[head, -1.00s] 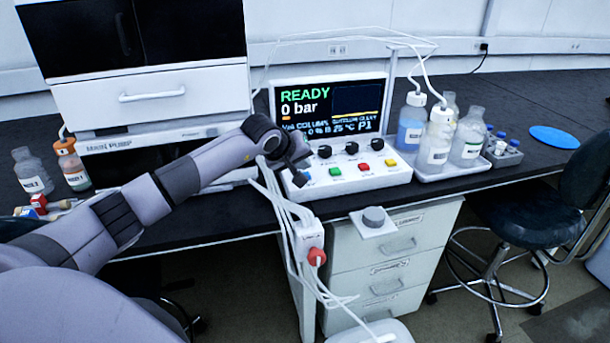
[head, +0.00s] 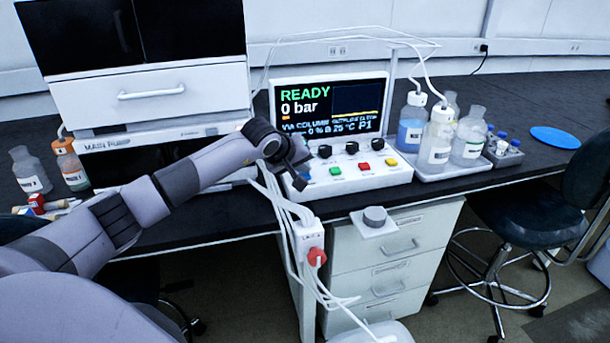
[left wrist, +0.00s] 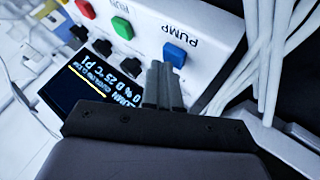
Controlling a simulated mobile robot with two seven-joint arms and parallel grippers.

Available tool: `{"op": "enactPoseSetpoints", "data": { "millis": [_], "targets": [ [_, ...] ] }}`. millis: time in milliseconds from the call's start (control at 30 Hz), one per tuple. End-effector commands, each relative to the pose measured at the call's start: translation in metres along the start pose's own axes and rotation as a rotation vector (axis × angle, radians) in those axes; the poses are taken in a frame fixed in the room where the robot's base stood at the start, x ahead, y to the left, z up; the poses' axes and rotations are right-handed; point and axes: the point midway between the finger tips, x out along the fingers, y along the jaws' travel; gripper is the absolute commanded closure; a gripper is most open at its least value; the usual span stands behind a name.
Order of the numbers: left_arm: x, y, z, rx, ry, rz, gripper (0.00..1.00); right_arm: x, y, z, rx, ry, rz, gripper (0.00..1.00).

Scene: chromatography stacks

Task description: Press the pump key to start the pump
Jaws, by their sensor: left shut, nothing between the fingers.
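The pump key is a blue square key on the white control panel (head: 385,178), beside the printed word PUMP in the left wrist view, where the key (left wrist: 175,55) shows clearly. My left gripper (left wrist: 168,68) is shut and empty, with its fingertips right at the near edge of the blue key; I cannot tell whether they touch it. In the head view my left gripper (head: 298,180) is over the panel's left end and hides most of the blue key. The screen (head: 328,106) reads READY and 0 bar. My right gripper is not in view.
A green key (head: 335,170), a red key (head: 364,168) and a yellow key (head: 391,162) sit to the right, with black knobs behind. White cables (head: 285,205) hang at the panel's left. A tray (head: 455,167) of bottles stands right. A grey knob (head: 374,215) sits at the bench front.

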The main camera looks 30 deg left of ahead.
Motion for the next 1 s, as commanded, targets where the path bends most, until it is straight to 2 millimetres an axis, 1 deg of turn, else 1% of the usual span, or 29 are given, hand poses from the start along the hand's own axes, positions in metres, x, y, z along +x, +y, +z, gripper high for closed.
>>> {"op": "enactPoseSetpoints", "data": {
  "millis": [733,1000],
  "targets": [
    [0.0044,-0.0035,0.0034,0.000,-0.001,-0.001,1.00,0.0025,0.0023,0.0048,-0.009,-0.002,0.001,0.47],
    [-0.0032,0.0021,-0.0022,0.000,-0.001,-0.001,1.00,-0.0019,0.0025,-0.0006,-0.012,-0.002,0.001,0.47]
  ]
}}
